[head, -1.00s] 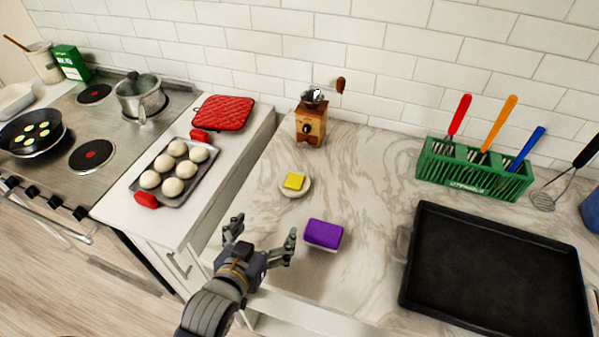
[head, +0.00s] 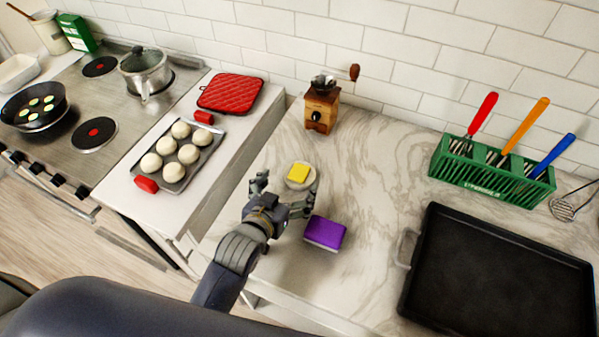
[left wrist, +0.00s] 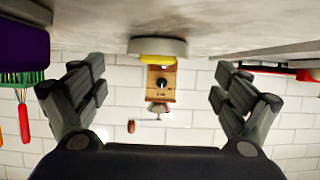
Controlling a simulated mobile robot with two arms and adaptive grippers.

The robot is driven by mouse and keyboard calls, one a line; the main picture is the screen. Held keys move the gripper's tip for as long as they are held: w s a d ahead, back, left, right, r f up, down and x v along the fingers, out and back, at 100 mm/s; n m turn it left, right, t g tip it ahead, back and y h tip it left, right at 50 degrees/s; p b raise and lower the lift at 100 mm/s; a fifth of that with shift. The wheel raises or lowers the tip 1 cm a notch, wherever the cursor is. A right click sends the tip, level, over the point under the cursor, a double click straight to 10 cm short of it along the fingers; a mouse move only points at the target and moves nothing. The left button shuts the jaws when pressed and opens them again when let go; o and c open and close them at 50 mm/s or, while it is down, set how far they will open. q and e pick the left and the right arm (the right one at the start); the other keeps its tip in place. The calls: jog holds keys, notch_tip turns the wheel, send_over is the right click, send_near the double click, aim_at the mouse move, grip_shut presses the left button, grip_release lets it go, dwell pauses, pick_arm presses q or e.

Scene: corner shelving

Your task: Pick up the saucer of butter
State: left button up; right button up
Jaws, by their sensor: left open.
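The saucer (head: 309,183) is small, round and pale, and a yellow block of butter (head: 298,172) sits on it. It rests on the marble counter. My left gripper (head: 284,190) is open and empty, with its fingers just in front of the saucer. In the left wrist view, which is upside down, the saucer (left wrist: 157,46) and butter (left wrist: 158,58) lie ahead between the two spread fingers of the gripper (left wrist: 155,90). The fingers appear apart from the saucer. My right gripper does not show.
A purple and white sponge (head: 325,232) lies close right of the gripper. A wooden coffee grinder (head: 321,108) stands behind the saucer. A black tray (head: 500,270) and a green utensil rack (head: 490,175) are at right. A tray of dough balls (head: 178,157) is left, across a gap.

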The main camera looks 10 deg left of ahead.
aim_at(298, 173)
pick_arm(q)
jog(key=shift+w+d+f, duration=0.1)
jog(key=shift+w, duration=0.15)
jog(key=shift+w+d+p, duration=0.15)
jog(key=shift+w+p, duration=0.3)
jog(key=shift+w, duration=0.05)
jog(key=p+x, duration=0.1)
jog(key=x, duration=0.2)
jog(key=shift+d, duration=0.1)
jog(key=shift+w+f, duration=0.1)
jog(key=shift+w, duration=0.4)
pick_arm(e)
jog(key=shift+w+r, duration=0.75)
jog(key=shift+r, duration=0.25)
pick_arm(q)
jog(key=c, duration=1.4)
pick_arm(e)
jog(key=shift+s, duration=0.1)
